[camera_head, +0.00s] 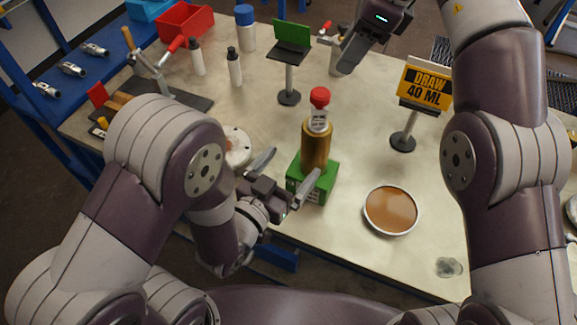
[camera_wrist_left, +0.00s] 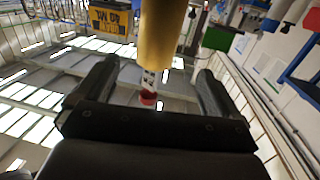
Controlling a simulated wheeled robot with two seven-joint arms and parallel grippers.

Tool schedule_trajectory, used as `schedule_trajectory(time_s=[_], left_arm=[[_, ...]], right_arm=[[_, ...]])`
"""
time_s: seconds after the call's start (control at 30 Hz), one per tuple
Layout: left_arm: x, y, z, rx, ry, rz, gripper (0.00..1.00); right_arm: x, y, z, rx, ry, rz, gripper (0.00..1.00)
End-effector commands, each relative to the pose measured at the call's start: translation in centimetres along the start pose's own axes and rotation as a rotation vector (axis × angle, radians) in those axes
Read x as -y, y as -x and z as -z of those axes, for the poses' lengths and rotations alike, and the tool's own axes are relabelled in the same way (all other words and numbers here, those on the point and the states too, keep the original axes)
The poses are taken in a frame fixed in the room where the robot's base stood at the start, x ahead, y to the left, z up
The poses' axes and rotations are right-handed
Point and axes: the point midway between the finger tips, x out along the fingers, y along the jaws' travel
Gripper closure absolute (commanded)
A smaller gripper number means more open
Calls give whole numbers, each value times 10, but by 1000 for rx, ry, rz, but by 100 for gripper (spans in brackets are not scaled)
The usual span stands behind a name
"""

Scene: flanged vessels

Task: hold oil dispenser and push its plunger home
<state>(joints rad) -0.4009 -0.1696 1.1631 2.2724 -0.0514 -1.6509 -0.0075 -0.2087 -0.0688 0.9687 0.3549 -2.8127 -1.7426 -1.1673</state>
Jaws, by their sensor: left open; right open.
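The oil dispenser (camera_head: 315,148) has an amber body, a pale labelled neck and a red plunger knob (camera_head: 320,97) that stands up at its top. It stands upright on a green block (camera_head: 328,180). My left gripper (camera_head: 284,174) is open, low at the dispenser's left front, with one finger in front of the green block. In the left wrist view the amber body (camera_wrist_left: 162,32) hangs upside down between the spread fingers (camera_wrist_left: 155,88), with the red knob below it; contact cannot be told. My right gripper (camera_head: 338,55) is open and empty, beyond the dispenser near the table's back.
A round dish of brown liquid (camera_head: 391,209) lies right of the dispenser. A yellow "DRAW 40 ML" sign (camera_head: 425,85) and a green stand (camera_head: 289,70) rise behind it. Bottles (camera_head: 234,67), a toggle clamp (camera_head: 160,75) and a red bin (camera_head: 185,20) stand at back left.

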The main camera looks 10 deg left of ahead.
Motion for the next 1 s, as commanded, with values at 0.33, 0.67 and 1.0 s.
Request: schedule_trajectory(time_s=[0.33,0.67,1.0], left_arm=[[-5,-44,7,-48,1,-12,4],[-5,-111,10,-45,1,-12,4],[-5,-122,10,-44,1,-11,4]], right_arm=[[0,0,0,0,0,0,57],[0,0,0,0,0,0,57],[0,0,0,0,0,0,57]])
